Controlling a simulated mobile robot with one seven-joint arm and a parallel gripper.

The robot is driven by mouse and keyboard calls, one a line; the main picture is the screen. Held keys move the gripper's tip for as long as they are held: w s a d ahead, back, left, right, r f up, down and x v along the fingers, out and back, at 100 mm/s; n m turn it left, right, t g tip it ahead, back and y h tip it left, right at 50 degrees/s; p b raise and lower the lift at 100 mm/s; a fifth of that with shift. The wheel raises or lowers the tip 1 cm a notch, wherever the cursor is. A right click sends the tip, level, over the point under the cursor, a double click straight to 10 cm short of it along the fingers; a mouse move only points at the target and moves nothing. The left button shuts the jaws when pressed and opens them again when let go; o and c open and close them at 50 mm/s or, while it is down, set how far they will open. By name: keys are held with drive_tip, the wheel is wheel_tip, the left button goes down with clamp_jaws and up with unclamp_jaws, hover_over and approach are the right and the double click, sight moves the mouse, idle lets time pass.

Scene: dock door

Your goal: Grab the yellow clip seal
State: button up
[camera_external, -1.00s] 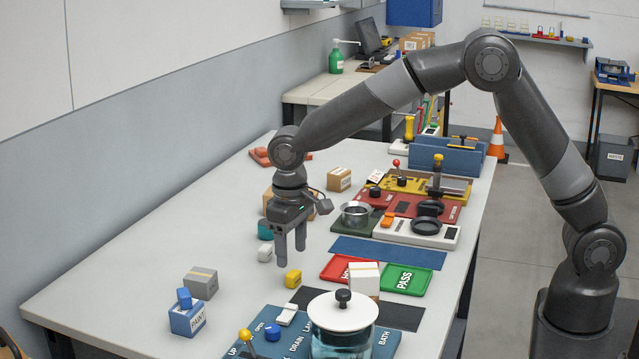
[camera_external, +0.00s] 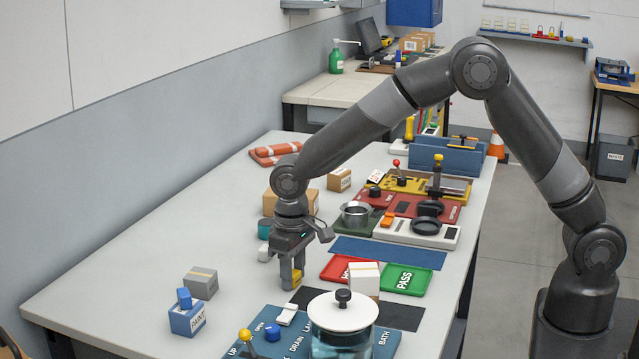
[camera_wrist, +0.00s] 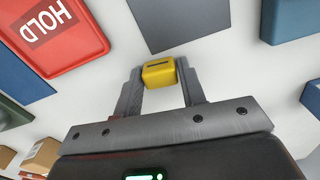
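The yellow clip seal (camera_external: 297,277) is on the white table, largely hidden by my gripper in the external view. In the wrist view the yellow clip seal (camera_wrist: 159,74) is a small yellow block with a dark slot on its face. My gripper (camera_external: 292,277) points straight down over it. In the wrist view the fingers of my gripper (camera_wrist: 160,80) lie against both sides of the block, with no clear gap. I cannot tell any lift off the table.
A dark mat (camera_external: 395,314) lies to the right, with a white box (camera_external: 365,278) by it. The red HOLD tray (camera_external: 340,268) and green PASS tray (camera_external: 406,279) are behind. A blue PAINT box (camera_external: 187,320) and grey box (camera_external: 201,283) stand left. A lidded glass bath (camera_external: 342,325) is in front.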

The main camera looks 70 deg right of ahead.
drive_tip(key=c, duration=0.5)
drive_tip(key=shift+r, duration=0.1)
